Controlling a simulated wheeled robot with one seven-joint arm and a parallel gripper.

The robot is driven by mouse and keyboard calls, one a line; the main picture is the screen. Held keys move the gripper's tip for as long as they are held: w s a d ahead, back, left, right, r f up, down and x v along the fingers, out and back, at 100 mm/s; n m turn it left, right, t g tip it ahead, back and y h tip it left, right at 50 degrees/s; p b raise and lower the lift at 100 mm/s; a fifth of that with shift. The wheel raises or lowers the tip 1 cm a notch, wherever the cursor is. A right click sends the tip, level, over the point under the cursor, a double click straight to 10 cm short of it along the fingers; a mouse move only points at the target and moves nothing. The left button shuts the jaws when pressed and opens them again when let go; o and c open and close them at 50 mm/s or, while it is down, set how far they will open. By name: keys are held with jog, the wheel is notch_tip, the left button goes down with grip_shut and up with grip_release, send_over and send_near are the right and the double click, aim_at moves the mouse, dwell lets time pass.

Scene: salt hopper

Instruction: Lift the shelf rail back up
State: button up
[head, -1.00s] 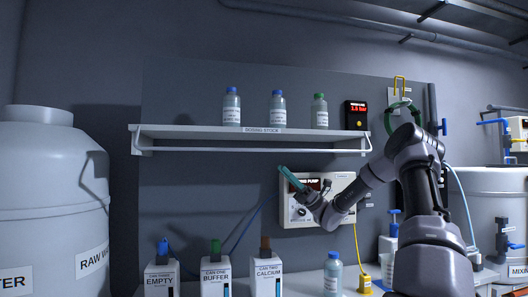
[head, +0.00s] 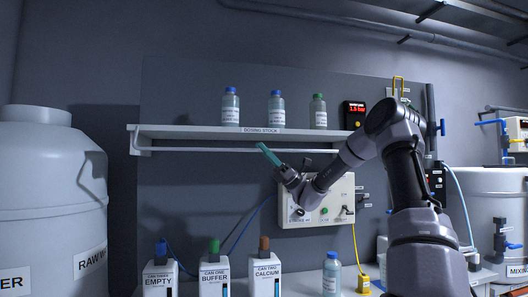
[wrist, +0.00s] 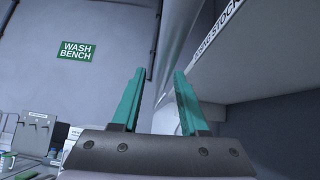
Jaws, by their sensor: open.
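The white shelf (head: 190,131), labelled dosing stock, is fixed to the grey back panel and also shows in the wrist view (wrist: 265,65). The white shelf rail (head: 200,149) hangs below the shelf's front edge. My gripper (head: 262,147) is open, with teal fingers pointing up and left close to the rail near the label. In the wrist view my gripper (wrist: 158,85) has nothing between its fingertips, and a pale bar rises behind the right finger. I cannot tell whether a finger touches the rail.
Three bottles stand on the shelf: two blue-capped (head: 230,107) (head: 276,108) and one green-capped (head: 318,111). The pump box (head: 318,203) is behind my gripper. Several cans (head: 214,278) stand below. A large white tank (head: 45,200) is at left.

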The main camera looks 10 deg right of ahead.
grip_shut()
dwell(1.4)
